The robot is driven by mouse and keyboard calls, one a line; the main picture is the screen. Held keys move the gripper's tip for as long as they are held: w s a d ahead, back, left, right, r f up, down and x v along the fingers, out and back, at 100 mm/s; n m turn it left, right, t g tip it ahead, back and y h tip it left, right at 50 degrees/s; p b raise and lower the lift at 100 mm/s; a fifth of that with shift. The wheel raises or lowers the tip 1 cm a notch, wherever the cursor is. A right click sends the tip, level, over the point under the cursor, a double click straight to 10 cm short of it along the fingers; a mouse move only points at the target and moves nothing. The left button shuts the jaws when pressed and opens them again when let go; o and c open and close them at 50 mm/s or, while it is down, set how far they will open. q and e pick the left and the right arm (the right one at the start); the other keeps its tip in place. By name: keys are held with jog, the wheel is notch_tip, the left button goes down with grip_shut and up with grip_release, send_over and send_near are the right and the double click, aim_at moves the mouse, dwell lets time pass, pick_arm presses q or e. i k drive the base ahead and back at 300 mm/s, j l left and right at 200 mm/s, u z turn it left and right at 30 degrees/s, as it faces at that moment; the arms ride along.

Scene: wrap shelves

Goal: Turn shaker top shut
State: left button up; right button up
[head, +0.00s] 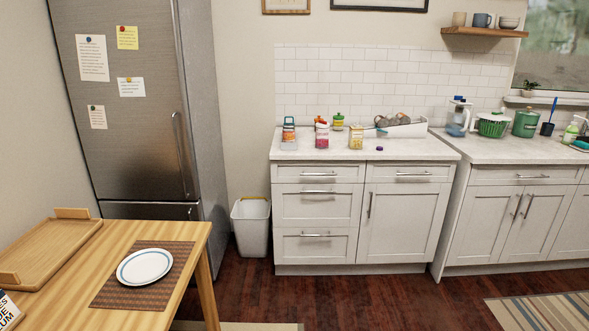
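Several small containers stand on the white counter (410,151) across the room. A yellow container (356,138) stands farther right. A small purple piece (379,149) lies on the counter near it. I cannot tell at this size which container is the shaker, or whether its top is open or shut. Neither of my grippers is in view.
A wooden table (150,235) with a plate (145,266) and a wooden tray (65,233) is at the near left. A white bin (250,222) stands between the fridge (140,65) and the cabinets (317,205). The wooden floor before the cabinets is open.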

aim_at(321, 124)
jog(key=i+z, duration=0.15)
jog(key=i, duration=0.4)
jog(key=i+j+z, duration=0.1)
jog(key=i, duration=0.45)
jog(key=i+j+z, duration=0.15)
jog(key=i, duration=0.4)
jog(key=j, duration=0.1)
